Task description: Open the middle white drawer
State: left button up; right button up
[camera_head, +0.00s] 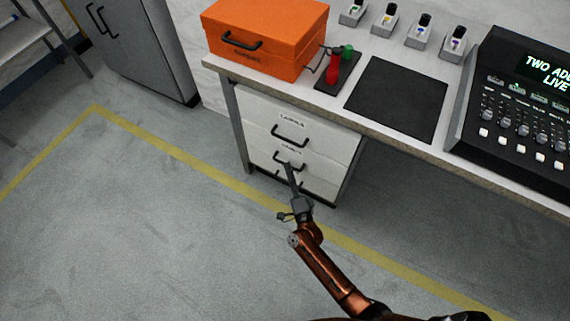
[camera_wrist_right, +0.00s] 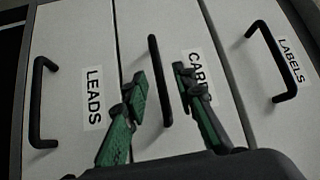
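The white drawer unit stands under the table. Its middle drawer (camera_head: 322,170) looks shut, flush with its neighbours. In the right wrist view the middle drawer (camera_wrist_right: 138,22) has a label starting "CAR", partly hidden by a finger. Its black bar handle (camera_wrist_right: 157,70) lies between the two green-and-black fingers of my right gripper (camera_wrist_right: 160,90). The fingers are apart, with a gap on each side of the handle; I cannot tell whether they touch it. In the head view my right gripper (camera_head: 292,180) is at the middle handle (camera_head: 284,158). My left gripper is not in view.
The top drawer (camera_wrist_right: 245,15), marked LABELS, and the bottom drawer (camera_wrist_right: 72,40), marked LEADS, have similar handles close by. The table (camera_head: 400,147) overhangs the unit and carries an orange box (camera_head: 265,40) and a mixing console (camera_head: 515,120). The floor in front is clear.

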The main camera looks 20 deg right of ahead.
jog(key=shift+w+d+r+b, duration=0.1)
jog(key=shift+w+b, duration=0.1)
jog(key=shift+w, duration=0.5)
jog(key=shift+w+d+r+b, duration=0.1)
jog(key=shift+w+b, duration=0.05)
jog(key=shift+w, duration=0.55)
jog(key=shift+c, duration=0.2)
jog(key=shift+f, duration=0.1)
grip_shut()
